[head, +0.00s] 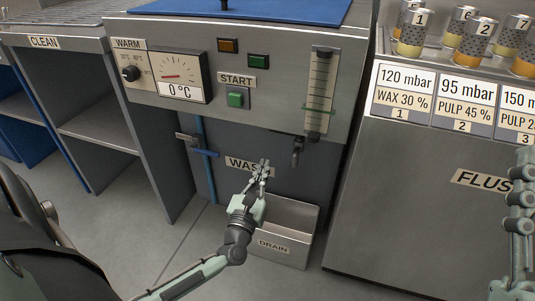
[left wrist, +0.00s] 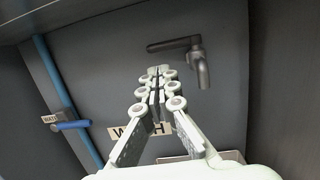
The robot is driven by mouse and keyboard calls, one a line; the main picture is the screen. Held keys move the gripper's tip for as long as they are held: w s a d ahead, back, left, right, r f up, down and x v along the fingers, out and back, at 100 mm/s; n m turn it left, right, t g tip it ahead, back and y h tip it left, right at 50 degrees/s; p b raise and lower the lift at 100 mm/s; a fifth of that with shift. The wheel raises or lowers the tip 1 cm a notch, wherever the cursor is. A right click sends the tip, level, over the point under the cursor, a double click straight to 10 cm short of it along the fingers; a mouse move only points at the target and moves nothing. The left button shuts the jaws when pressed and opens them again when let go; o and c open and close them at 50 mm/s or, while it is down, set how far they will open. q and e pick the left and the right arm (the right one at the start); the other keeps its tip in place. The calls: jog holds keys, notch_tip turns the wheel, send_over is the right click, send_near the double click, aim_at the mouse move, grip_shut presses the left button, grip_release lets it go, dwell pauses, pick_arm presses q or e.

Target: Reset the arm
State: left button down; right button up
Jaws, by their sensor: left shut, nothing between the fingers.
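My left gripper (head: 262,168) is shut and empty, held in front of the dark panel of the wash bay, partly covering the WASH label (head: 237,162). It also shows in the left wrist view (left wrist: 157,72), pointing toward the panel with its fingers together. A dark spout (head: 296,150) with a lever is above and to the right of the fingertips, apart from them; the left wrist view shows it too (left wrist: 202,68). My right arm shows at the right edge of the head view, but its fingertips cannot be made out.
A drain box (head: 288,248) stands low below my left gripper. A blue-handled valve (head: 205,153) sits on a blue pipe at left. Above are a green START button (head: 235,99), a dial (head: 180,76) and a sight tube (head: 319,90). Numbered jars (head: 411,32) stand at upper right.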

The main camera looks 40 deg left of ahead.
pick_arm(q)
jog(key=shift+v, duration=1.45)
